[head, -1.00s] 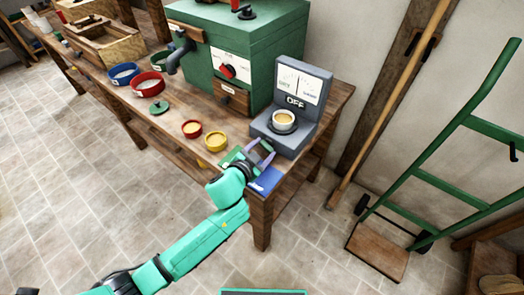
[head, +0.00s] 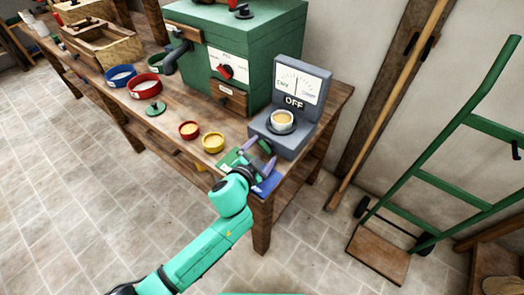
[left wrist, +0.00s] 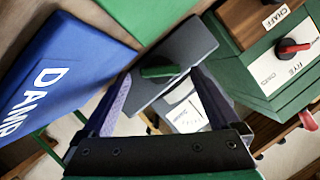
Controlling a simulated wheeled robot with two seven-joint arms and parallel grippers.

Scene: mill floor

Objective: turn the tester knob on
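The tester (head: 295,100) is a grey unit at the near end of the bench. It has a white dial panel, an OFF sign (head: 294,103) and a metal cup of grain (head: 282,121). In the left wrist view a green bar-shaped knob (left wrist: 158,71) sits on the tester's grey face (left wrist: 190,48). My left gripper (head: 258,156) is open at the front of the tester. In the left wrist view its fingers (left wrist: 161,78) are apart, with the knob between and just beyond the tips; contact cannot be told. My right gripper is out of view.
A blue mat marked DAMP (left wrist: 45,80) and a green mat (left wrist: 150,12) lie close by the gripper. A yellow bowl (head: 213,143) and a red bowl (head: 189,130) stand to the left. A green machine (head: 236,50) with a red knob stands behind. A green hand truck (head: 440,150) stands at right.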

